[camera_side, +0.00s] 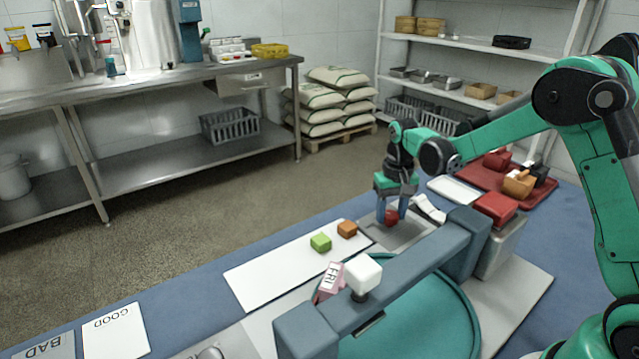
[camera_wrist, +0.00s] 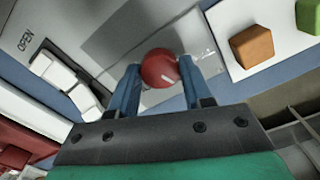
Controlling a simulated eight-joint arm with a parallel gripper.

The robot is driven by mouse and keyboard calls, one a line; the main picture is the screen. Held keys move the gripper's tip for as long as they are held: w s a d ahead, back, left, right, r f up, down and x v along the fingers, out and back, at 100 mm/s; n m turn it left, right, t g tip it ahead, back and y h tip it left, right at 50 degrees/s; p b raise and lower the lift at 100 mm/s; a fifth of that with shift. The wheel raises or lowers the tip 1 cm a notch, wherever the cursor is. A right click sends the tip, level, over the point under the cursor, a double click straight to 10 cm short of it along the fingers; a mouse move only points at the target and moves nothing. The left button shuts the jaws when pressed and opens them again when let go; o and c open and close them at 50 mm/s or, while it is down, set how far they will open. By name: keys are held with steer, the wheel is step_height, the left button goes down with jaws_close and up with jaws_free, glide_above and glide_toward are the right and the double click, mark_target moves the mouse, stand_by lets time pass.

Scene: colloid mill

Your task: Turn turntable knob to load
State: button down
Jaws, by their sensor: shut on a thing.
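My gripper (camera_side: 391,213) points down over a grey plate (camera_side: 408,234) behind the bridge. Its blue fingers are shut on a round red knob (camera_wrist: 161,67), one finger on each side. The red knob also shows between the fingers in the side view. The teal turntable (camera_side: 425,320) lies under the grey-blue bridge (camera_side: 400,283) in the foreground, partly hidden by it. A white knob-like block (camera_side: 363,274) stands on the bridge, away from my gripper. No "load" mark is readable.
A green block (camera_side: 320,242) and an orange block (camera_side: 347,229) lie on a white board left of my gripper. A red tray (camera_side: 490,187) with several objects is at the right. A red-topped box (camera_side: 496,208) stands by the bridge's far end. "OPEN" is printed in the wrist view (camera_wrist: 25,40).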

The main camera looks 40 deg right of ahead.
mark_target(391, 215)
steer(key=shift+m, duration=2)
steer(key=shift+c, duration=1.8)
jaws_free()
steer(key=shift+r, duration=2.85)
